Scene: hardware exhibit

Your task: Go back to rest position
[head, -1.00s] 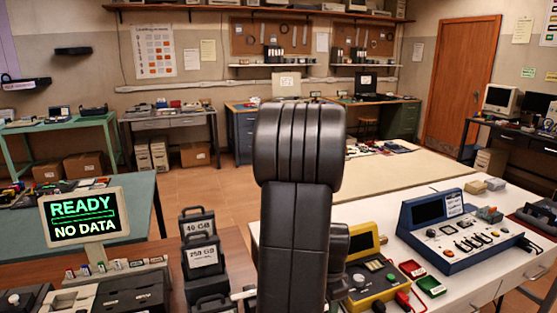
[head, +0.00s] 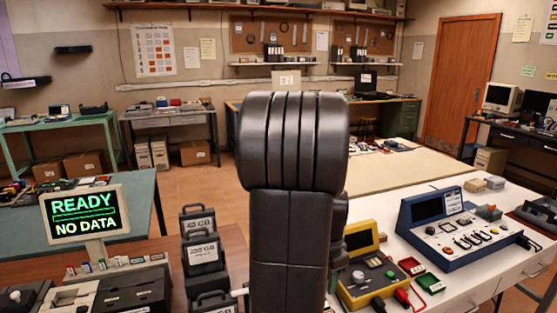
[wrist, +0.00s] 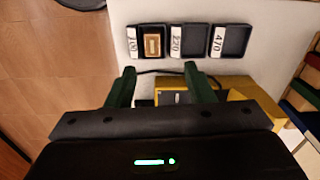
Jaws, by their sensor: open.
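My gripper (wrist: 161,80) shows in the wrist view with its two green fingers apart and nothing between them. It is above the edge of the white table (wrist: 260,50), over a yellow device (wrist: 240,90) that my gripper partly covers. In the head view my dark arm stands upright in the middle and my gripper is hidden behind it. The yellow device (head: 360,238) also shows there, just right of my arm.
Three small black trays labelled 100, 220 and 470 lie beyond my fingers; the 100 tray (wrist: 152,42) holds a tan piece. A blue console (head: 460,225) stands on the white table at right. Black cases (head: 202,255) and a READY screen (head: 85,215) stand at left.

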